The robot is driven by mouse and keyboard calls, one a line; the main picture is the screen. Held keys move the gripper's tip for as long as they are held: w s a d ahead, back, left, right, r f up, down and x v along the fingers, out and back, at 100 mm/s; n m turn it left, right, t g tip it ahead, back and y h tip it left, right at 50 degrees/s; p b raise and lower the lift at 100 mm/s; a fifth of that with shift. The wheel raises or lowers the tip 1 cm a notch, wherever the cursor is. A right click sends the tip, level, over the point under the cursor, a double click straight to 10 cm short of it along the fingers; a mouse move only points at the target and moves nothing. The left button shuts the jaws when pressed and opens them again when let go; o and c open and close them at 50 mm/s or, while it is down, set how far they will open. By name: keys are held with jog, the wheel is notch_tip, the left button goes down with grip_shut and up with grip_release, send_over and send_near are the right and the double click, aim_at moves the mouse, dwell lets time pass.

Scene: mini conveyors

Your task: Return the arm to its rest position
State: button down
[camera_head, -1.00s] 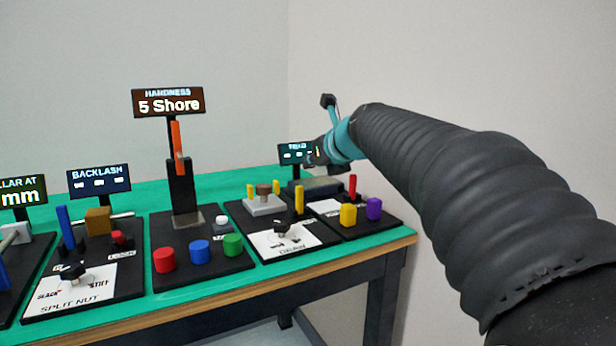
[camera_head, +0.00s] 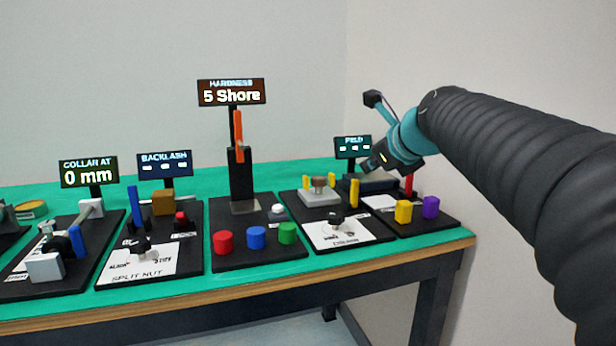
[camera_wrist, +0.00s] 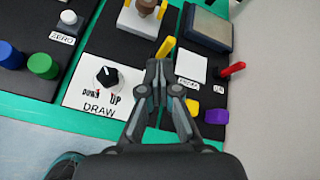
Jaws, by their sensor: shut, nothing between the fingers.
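My arm (camera_head: 520,150), in a black ribbed sleeve, reaches in from the right side of the head view. Its teal wrist (camera_head: 405,142) is above the right end of the bench. In the wrist view my gripper (camera_wrist: 158,68) is shut and empty, its fingertips together. It shows over the gap between the draw panel (camera_wrist: 104,92) and the panel with the yellow block (camera_wrist: 192,107) and purple block (camera_wrist: 216,116). In the head view the fingertips are not clearly seen.
The green bench (camera_head: 240,281) carries several black panels with knobs and levers. A tall hardness stand (camera_head: 240,165) with an orange lever rises mid-bench, and small displays such as the field screen (camera_head: 353,147) stand behind. The wall is close on the right; the air above the bench front is clear.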

jog(key=s+f+n, duration=0.2)
jog(key=s+a+f+n+g, duration=0.1)
jog(key=s+f+n, duration=0.1)
jog(key=s+n, duration=0.1)
jog(key=s+f+n, duration=0.2)
jog(key=s, duration=0.1)
jog(key=shift+s+a+f+n+g+h, duration=0.1)
jog(key=shift+a+f+n+g+h, duration=0.1)
jog(key=shift+f+n+g+h, duration=0.15)
jog(key=s+d+f+n+g+h, duration=0.1)
jog(key=s+f+n+g, duration=0.3)
jog(key=s+f+n, duration=1.5)
jog(key=shift+s+n+h, duration=0.65)
jog(key=shift+s+n, duration=0.1)
jog(key=shift+s, duration=0.35)
jog(key=c, duration=1.9)
grip_release()
